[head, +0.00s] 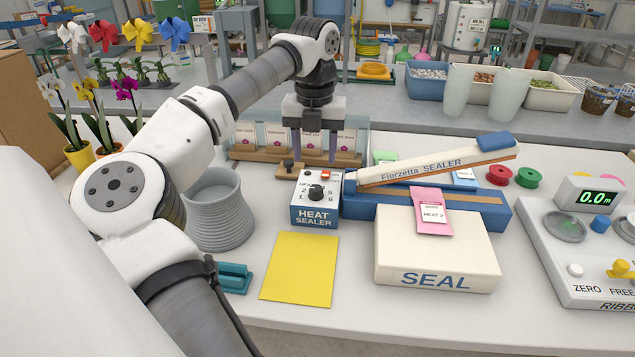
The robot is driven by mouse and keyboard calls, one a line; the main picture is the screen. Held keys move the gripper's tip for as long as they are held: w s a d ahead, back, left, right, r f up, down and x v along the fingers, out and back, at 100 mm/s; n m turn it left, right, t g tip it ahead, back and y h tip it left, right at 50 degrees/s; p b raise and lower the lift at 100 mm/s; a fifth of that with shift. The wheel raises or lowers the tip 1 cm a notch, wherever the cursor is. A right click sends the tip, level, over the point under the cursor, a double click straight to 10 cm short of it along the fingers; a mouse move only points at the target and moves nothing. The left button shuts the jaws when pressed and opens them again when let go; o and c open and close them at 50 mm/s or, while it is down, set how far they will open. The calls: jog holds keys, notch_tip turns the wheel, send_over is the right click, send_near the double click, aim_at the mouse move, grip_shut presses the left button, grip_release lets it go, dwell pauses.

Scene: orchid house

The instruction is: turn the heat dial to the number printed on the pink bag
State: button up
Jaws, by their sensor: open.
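The heat sealer control box (314,214) is white and blue and stands mid-table. Its black heat dial (317,191) is on the sloped top, ringed by small numbers; which one its pointer faces is too small to tell. The pink bag (430,195) lies on the cream SEAL block, right of the box. Its white label reads "HEAT" and a digit that looks like 2 but is not sharp. My gripper (314,156) points down with its two fingers apart, empty. It appears above and behind the dial, not touching it.
The sealer's tilted arm (437,165) rises right of the box over its blue base. The cream SEAL block (437,257) lies in front. A yellow sheet (299,268), a grey ribbed pot (220,215) and a rack of cards (240,156) surround the box.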

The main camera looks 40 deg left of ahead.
aim_at(316, 188)
notch_tip(316, 188, down, 9)
jog(key=shift+d+r+p, duration=0.1)
jog(key=shift+p, duration=0.45)
jog(key=c, duration=1)
jog(key=shift+o, duration=0.2)
jog(key=shift+w+m, duration=0.1)
jog(key=shift+m, duration=0.2)
jog(key=m, duration=0.3)
jog(key=shift+b, duration=0.35)
jog(key=shift+m, duration=2.1)
